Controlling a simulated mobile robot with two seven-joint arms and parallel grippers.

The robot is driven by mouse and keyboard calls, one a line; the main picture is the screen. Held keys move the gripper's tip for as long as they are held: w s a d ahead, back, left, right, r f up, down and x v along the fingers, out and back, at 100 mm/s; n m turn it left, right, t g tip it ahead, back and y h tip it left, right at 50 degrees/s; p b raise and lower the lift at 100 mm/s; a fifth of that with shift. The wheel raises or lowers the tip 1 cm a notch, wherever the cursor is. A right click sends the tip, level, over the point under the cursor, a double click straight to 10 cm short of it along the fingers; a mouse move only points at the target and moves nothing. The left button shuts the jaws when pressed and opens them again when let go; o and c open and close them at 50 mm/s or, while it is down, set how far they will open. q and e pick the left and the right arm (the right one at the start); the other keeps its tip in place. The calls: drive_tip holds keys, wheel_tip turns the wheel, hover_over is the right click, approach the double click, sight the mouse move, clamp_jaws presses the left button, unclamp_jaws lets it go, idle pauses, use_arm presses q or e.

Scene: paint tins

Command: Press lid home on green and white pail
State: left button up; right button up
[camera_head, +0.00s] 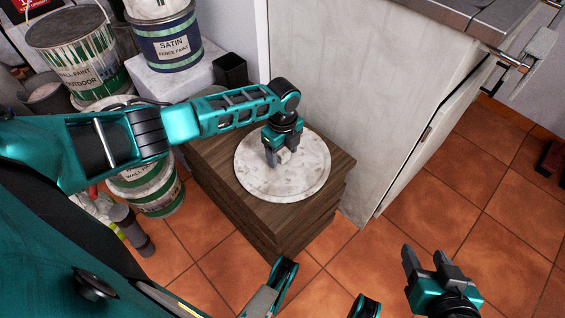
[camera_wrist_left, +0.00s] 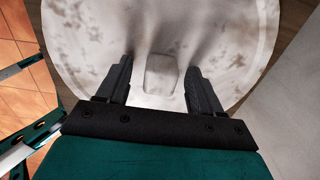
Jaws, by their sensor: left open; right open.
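A round white lid (camera_head: 305,177) with dark smudges lies flat on a wooden cabinet. A small pale block-like knob (camera_wrist_left: 161,75) stands at its middle. My left gripper (camera_head: 280,157) is over the lid, its open fingers on either side of the knob; contact cannot be told. A green and white pail marked wall paint outdoor (camera_head: 85,78) stands at the upper left. Another green and white pail (camera_head: 158,197) stands on the floor left of the cabinet, partly hidden by my left arm. My right gripper (camera_head: 425,257) is open and empty over the floor at the lower right.
A dark blue and white satin paint tin (camera_head: 172,48) stands on a white block, with a black cup (camera_head: 231,70) beside it. A pale cabinet wall (camera_head: 350,85) rises behind the wooden cabinet (camera_head: 275,232).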

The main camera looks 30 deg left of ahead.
sight(283, 150)
use_arm(q)
drive_tip(key=shift+c, duration=0.5)
use_arm(e)
drive_tip(key=shift+w+a+r, duration=0.1)
drive_tip(key=shift+w+r, duration=0.1)
drive_tip(key=shift+r, duration=0.15)
use_arm(q)
drive_tip(key=c, duration=1)
drive_tip(key=shift+c, duration=0.2)
use_arm(e)
drive_tip(key=shift+s+d+f, duration=0.15)
drive_tip(key=shift+d+f, duration=0.05)
drive_tip(key=shift+f, duration=0.05)
use_arm(q)
drive_tip(key=shift+r, duration=0.25)
wheel_tip(283, 150, up, 20)
drive_tip(key=p, duration=0.8)
drive_tip(key=shift+f, duration=0.2)
use_arm(e)
drive_tip(key=shift+h, duration=0.3)
drive_tip(key=shift+s+d+r, duration=0.1)
drive_tip(key=shift+d+r, duration=0.15)
drive_tip(key=shift+r, duration=0.55)
drive_tip(key=shift+s+d+r, duration=0.1)
drive_tip(key=shift+d+r, duration=0.15)
drive_tip(key=shift+r, duration=0.5)
drive_tip(key=shift+s+d+r, duration=0.1)
drive_tip(key=shift+d+r, duration=0.15)
drive_tip(key=shift+r, duration=0.55)
